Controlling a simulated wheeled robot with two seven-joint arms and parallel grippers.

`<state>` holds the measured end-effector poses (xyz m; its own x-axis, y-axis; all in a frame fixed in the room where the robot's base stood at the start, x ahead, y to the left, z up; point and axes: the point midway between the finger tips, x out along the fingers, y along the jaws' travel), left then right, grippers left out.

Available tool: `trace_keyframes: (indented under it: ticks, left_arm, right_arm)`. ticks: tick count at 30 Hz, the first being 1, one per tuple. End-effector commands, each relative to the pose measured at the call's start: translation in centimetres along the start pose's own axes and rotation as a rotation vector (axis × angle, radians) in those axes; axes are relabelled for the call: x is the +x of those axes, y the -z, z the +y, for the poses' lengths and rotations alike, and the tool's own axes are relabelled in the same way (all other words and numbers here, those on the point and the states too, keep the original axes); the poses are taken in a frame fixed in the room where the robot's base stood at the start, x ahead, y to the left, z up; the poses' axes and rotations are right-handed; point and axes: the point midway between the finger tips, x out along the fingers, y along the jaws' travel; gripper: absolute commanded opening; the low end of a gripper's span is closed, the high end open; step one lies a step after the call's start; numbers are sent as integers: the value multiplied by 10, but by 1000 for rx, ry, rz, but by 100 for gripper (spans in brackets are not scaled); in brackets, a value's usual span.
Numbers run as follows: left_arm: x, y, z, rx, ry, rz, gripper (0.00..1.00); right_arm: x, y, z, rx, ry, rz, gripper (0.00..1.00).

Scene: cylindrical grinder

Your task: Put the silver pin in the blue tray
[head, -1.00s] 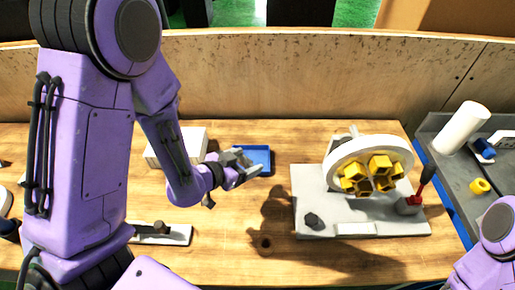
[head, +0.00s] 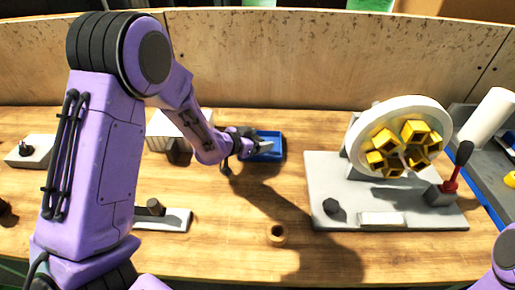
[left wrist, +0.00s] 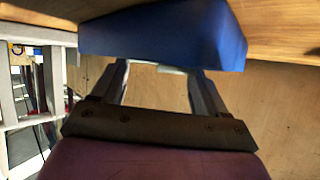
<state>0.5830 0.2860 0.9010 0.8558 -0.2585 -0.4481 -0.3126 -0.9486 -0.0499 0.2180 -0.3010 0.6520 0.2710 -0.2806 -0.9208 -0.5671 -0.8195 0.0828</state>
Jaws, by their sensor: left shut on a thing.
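The blue tray (head: 276,155) lies on the wooden table, just right of the purple arm's end. In the left wrist view the tray (left wrist: 160,35) fills the top middle, just beyond the fingertips. My left gripper (head: 264,146) is over the tray's left part. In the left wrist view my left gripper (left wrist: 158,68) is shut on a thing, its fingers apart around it. A small pale, silvery edge, likely the silver pin (left wrist: 170,70), shows at the fingertips; the tray hides the rest. My right gripper is out of view.
A grey-based fixture (head: 335,190) with a white ring and yellow blocks stands to the right. A white box (head: 165,135) is behind my left arm. A wooden board (head: 330,60) rises behind the table.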

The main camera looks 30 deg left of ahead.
Motion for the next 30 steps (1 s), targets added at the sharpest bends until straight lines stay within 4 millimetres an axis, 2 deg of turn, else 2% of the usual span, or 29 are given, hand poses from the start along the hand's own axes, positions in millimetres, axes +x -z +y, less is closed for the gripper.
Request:
trace_keyframes:
  ticks: [1, 6, 12, 13, 14, 21, 24, 26, 30]
  left_arm:
    - [4, -7, 0, 1, 0, 2, 27]
    - [1, -3, 0, 1, 0, 0, 27]
    - [4, -8, 1, 0, 0, 1, 27]
    - [4, -7, 1, 0, 0, 1, 80]
    - [4, -7, 1, 0, 0, 1, 85]
    - [3, -7, 1, 0, 0, 1, 85]
    - [0, 1, 0, 1, 0, 2, 85]
    - [-9, -2, 0, 1, 2, 2, 85]
    - [-44, -2, 0, -1, 2, 3, 85]
  right_arm:
    - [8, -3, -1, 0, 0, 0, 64]
    - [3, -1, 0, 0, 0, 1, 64]
    - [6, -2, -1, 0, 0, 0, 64]
    - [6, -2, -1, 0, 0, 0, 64]
    - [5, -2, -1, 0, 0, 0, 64]
    - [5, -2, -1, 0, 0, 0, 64]
    - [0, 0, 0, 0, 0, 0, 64]
    - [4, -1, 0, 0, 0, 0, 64]
    - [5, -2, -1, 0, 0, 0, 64]
